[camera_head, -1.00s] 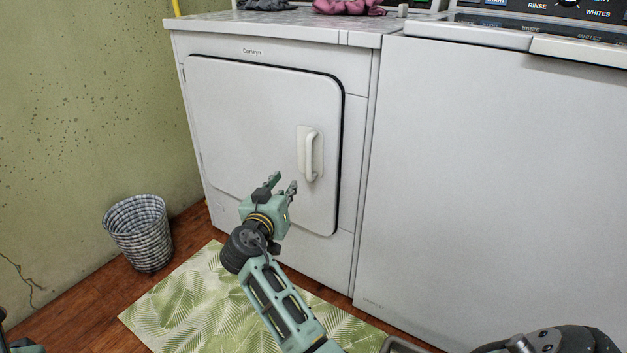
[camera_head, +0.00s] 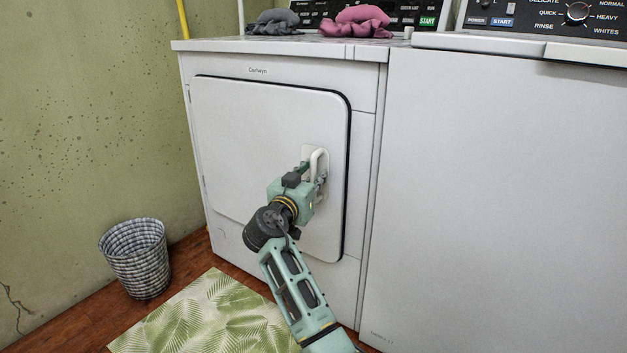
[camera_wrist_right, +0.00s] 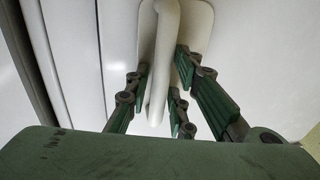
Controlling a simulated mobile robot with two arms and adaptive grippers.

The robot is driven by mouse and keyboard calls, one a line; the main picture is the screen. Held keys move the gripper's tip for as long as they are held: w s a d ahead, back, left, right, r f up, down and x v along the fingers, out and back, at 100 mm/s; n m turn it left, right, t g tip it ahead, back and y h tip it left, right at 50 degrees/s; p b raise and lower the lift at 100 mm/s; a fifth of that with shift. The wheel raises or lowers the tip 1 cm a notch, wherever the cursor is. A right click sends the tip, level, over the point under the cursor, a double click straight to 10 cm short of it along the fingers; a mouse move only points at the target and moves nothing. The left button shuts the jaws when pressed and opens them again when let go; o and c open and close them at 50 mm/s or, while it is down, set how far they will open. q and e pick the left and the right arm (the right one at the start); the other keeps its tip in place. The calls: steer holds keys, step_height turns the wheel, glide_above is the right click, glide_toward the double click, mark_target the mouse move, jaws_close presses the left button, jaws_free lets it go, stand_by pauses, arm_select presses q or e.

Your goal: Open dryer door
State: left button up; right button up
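The dryer door (camera_head: 245,125) is a white panel with rounded corners on the front of the white dryer (camera_head: 225,63); it sits shut. Its white bar handle (camera_head: 319,160) is upright near the door's right edge, partly hidden by my gripper. My right gripper (camera_head: 311,181) is at the handle. In the right wrist view, the handle (camera_wrist_right: 161,65) passes between the gripper's green-padded fingers (camera_wrist_right: 157,97). The fingers stand apart on both sides of the bar, and I see no firm grip on it. My left gripper is out of view.
A white washer (camera_head: 500,190) stands close against the dryer's right side. A woven basket (camera_head: 138,262) is on the floor by the left wall. A leaf-patterned mat (camera_head: 215,318) lies before the dryer. Grey cloth (camera_head: 275,22) and pink cloth (camera_head: 357,22) lie on top.

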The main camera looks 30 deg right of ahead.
jaws_close()
stand_by(0.5)
